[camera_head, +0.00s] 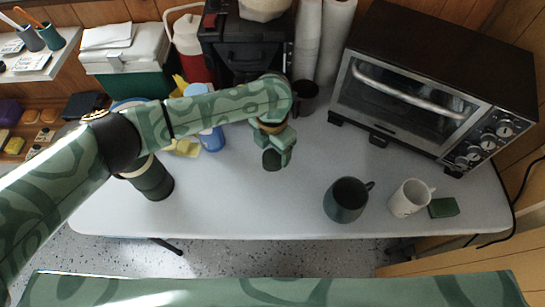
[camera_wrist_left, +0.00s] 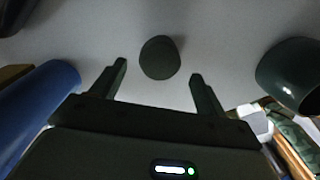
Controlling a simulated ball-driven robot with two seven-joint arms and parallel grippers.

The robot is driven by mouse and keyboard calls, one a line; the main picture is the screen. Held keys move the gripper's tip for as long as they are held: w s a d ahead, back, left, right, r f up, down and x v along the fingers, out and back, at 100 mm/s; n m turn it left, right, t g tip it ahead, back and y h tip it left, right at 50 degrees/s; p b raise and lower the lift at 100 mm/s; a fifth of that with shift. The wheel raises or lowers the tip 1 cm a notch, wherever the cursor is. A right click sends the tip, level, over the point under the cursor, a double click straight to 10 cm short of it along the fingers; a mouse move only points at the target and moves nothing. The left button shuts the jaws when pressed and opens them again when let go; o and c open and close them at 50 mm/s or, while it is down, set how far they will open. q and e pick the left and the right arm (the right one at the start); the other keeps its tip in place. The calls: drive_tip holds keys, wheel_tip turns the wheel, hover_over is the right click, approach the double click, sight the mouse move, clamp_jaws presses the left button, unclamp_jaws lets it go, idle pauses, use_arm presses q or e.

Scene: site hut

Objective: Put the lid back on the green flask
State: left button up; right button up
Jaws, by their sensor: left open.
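The green flask (camera_head: 155,184) stands at the left of the table in the head view, a dark green cylinder with a pale ring. Its upper part is partly hidden behind my left arm. The lid (camera_head: 270,160), a small dark green cup shape, is on the table near the middle. It also shows in the left wrist view (camera_wrist_left: 160,58). My left gripper (camera_head: 279,152) is above the lid, pointing down. Its fingers (camera_wrist_left: 160,82) are open, one to each side of the lid, with no contact visible. My right gripper is not in view.
A dark green mug (camera_head: 345,203), a white mug (camera_head: 407,199) and a green block (camera_head: 443,208) stand at the right front. A toaster oven (camera_head: 420,90) fills the back right. A blue bottle (camera_head: 211,137) and a yellow cloth (camera_head: 185,148) lie left of the gripper. The front middle is clear.

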sight(272, 156)
use_arm(q)
wheel_tip(272, 156, down, 5)
drive_tip(key=shift+w+r+b, duration=0.1)
drive_tip(key=shift+r+b, duration=0.05)
drive_tip(key=shift+b, duration=0.75)
drive_tip(key=shift+r, duration=0.1)
drive_tip(key=c, duration=1)
drive_tip(key=shift+r, duration=0.1)
